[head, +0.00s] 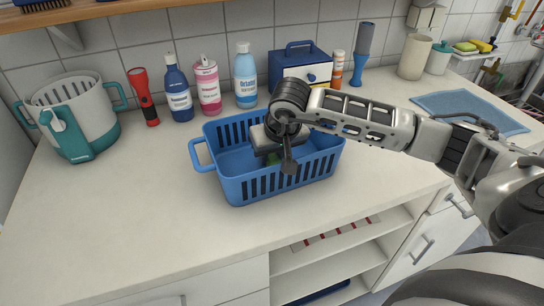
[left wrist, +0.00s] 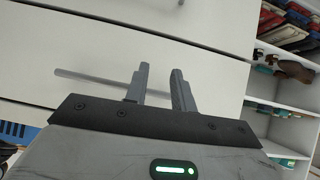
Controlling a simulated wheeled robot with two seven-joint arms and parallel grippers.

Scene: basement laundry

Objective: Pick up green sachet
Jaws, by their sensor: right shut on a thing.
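The green sachet (head: 273,159) shows only as a small green patch inside the blue basket (head: 312,181), below my right gripper (head: 280,160). The gripper reaches down into the basket from the right and is shut on the sachet. Its wrist and fingers hide most of the sachet, and I cannot tell whether it touches the basket floor. My left gripper (left wrist: 160,88) shows in the left wrist view with its two fingers apart and nothing between them, in front of white drawer fronts. It is out of the head view.
Behind the basket stand a blue bottle (head: 178,90), a pink bottle (head: 207,88), a light-blue bottle (head: 245,78) and a blue box (head: 300,66). A red flashlight (head: 142,95) and white-teal bucket (head: 85,118) stand left. The counter's front left (head: 120,220) is clear.

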